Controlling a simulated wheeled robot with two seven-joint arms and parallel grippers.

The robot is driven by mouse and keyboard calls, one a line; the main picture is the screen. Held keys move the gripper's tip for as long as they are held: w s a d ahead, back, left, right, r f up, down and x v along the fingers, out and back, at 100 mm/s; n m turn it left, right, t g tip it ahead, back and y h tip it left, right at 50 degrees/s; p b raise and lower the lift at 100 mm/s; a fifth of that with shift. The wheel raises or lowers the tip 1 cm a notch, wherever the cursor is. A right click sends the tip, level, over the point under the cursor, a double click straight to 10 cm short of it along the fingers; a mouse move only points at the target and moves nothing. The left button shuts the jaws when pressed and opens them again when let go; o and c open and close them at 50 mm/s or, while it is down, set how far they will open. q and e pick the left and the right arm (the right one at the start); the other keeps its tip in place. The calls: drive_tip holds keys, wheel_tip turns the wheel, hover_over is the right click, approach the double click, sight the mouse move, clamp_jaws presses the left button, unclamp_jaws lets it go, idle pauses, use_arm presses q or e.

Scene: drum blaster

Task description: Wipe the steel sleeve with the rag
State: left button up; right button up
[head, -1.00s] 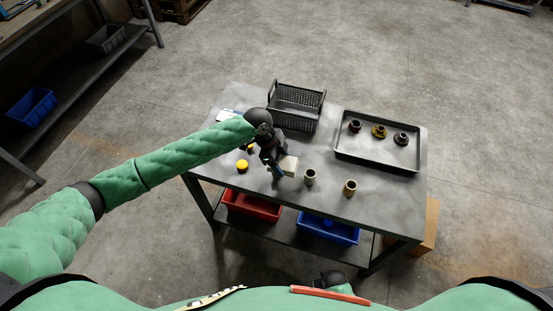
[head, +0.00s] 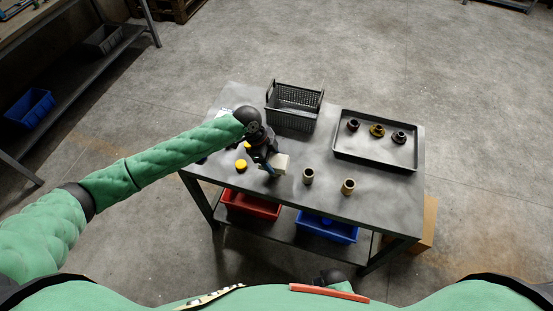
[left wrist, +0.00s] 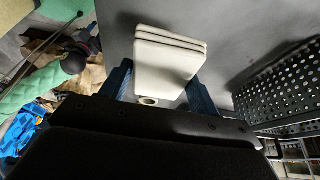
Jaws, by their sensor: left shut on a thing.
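My left gripper (head: 270,170) is shut on a pale folded rag (head: 281,163), which it holds over the front middle of the table. In the left wrist view the rag (left wrist: 170,55) shows as stacked white layers between the blue fingers. A small round metal end (left wrist: 149,101) shows at the rag's near edge; I cannot tell whether they touch. Two sleeves stand upright to the right of the rag: a greyish one (head: 308,176) and a more brassy one (head: 348,187). I cannot tell surely which is steel. A dark part of my right arm (head: 330,278) shows low; its fingers are unclear.
A black tray (head: 375,164) with three dark and yellowish fittings lies at the right of the table. A black perforated basket (head: 294,105) stands at the back. A yellow round piece (head: 241,165) sits left of the rag. Red (head: 250,205) and blue (head: 327,229) bins are below.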

use_arm(q)
drive_tip(key=shift+w+a, duration=0.2)
drive_tip(key=shift+a, duration=0.5)
drive_tip(key=shift+d, duration=0.1)
drive_tip(key=shift+s+d+p, duration=0.3)
drive_tip(key=shift+d, duration=0.75)
drive_tip(key=shift+s+d+p, duration=0.25)
drive_tip(key=shift+d, duration=0.75)
drive_tip(key=shift+a, duration=0.2)
drive_tip(key=shift+w+a+p, duration=0.15)
drive_tip(key=shift+w+a, duration=0.1)
drive_tip(key=shift+a, duration=0.75)
drive_tip(key=shift+w+a+p, duration=0.15)
drive_tip(key=shift+w+a, duration=0.1)
drive_tip(key=shift+a, duration=0.75)
drive_tip(key=shift+d, duration=0.15)
drive_tip(key=shift+s+d+p, duration=0.2)
drive_tip(key=shift+s+d, duration=0.05)
drive_tip(key=shift+d, duration=0.8)
drive_tip(key=shift+s+d+p, duration=0.2)
drive_tip(key=shift+s+d, duration=0.05)
drive_tip(key=shift+d, duration=0.75)
